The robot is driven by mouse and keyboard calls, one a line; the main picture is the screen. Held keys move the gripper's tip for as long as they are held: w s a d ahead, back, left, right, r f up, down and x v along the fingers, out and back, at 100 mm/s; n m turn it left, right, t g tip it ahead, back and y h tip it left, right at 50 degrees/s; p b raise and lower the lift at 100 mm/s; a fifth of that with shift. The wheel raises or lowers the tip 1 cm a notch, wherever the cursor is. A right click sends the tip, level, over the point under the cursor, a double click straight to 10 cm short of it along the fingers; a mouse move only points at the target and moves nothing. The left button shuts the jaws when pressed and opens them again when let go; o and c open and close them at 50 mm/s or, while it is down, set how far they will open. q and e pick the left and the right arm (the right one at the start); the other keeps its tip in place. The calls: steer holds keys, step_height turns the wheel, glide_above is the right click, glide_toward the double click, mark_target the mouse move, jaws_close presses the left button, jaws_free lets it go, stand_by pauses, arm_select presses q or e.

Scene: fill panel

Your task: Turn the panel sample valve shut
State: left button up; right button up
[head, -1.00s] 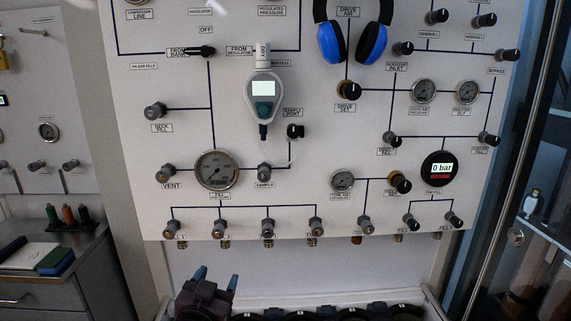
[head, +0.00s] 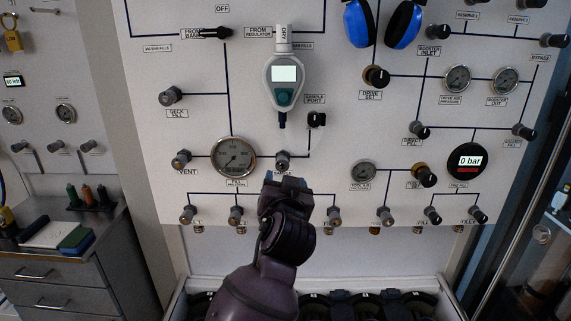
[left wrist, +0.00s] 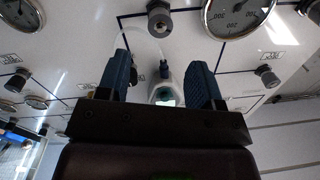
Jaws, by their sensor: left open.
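The sample valve (head: 283,160) is a small grey-and-black knob on the white panel, right of the large fill pressure gauge. Its label is partly hidden by my gripper. My left gripper (head: 285,181) is just below the knob in the head view, with its blue fingers toward the panel. In the left wrist view, which is turned upside down, the left gripper (left wrist: 160,62) is open and nothing is gripped. The sample valve (left wrist: 158,20) shows there beyond the fingertips, apart from them. My right gripper is not in view.
The fill pressure gauge (head: 233,157) and vent knob (head: 181,160) are left of the sample valve. The handheld analyser (head: 285,82) hangs above it, and the sample port (head: 316,119) is up to the right. A row of knobs (head: 334,216) runs along the panel's lower edge.

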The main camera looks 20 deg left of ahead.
mark_target(282, 165)
arm_select(q)
steer(key=p+x, duration=0.1)
steer(key=x, duration=0.7)
steer(key=shift+w+a, duration=0.15)
steer(key=shift+w, duration=0.2)
steer(key=shift+w+a, duration=0.1)
steer(key=shift+w, duration=0.15)
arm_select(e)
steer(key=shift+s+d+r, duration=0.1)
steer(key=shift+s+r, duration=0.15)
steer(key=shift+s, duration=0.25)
arm_select(q)
steer(key=shift+c, duration=0.2)
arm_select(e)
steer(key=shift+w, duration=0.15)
arm_select(q)
steer(key=c, duration=0.9)
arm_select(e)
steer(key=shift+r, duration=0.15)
